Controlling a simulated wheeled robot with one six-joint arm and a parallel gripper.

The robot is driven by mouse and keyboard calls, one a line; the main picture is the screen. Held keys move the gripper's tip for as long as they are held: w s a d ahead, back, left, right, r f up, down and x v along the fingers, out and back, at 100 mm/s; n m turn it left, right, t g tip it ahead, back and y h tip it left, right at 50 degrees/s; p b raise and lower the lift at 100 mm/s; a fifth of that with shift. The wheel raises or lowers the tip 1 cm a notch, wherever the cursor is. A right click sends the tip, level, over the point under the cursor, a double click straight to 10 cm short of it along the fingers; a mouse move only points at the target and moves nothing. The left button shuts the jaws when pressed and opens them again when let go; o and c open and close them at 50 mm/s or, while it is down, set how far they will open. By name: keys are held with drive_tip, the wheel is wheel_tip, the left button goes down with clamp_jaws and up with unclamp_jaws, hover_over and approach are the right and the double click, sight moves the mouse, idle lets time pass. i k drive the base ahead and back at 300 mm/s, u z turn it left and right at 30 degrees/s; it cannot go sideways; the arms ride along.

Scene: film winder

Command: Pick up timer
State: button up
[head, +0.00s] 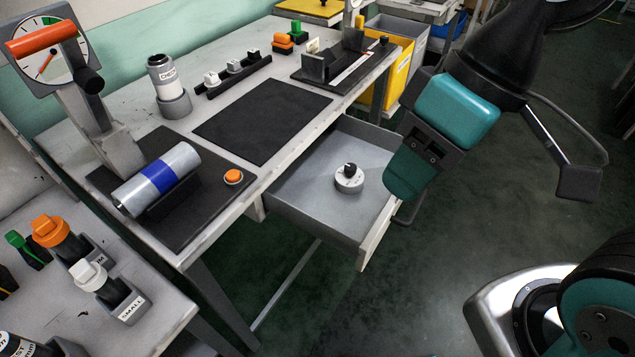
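The timer appears to be the small round white dial with a black knob (349,178). It sits on the floor of the open grey drawer (310,185), near the drawer's middle, knob up. My gripper (408,172), teal and dark, hangs at the drawer's right side, to the right of the timer and apart from it. I cannot make out a gap between its fingers from this angle. Nothing held shows in it.
The drawer juts out from a grey workbench (145,130). On the bench are a black mat (262,120), a blue-banded cylinder (158,178), an orange button (233,176) and a hanging-scale-like gauge (45,60). Yellow bins (392,75) stand behind. The dark floor on the right is clear.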

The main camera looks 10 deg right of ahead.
sight(347, 185)
drive_tip(key=z, duration=0.45)
drive_tip(key=k, duration=1.2)
drive_tip(key=u, duration=0.5)
drive_tip(key=i, duration=1.5)
drive_tip(key=z, duration=0.35)
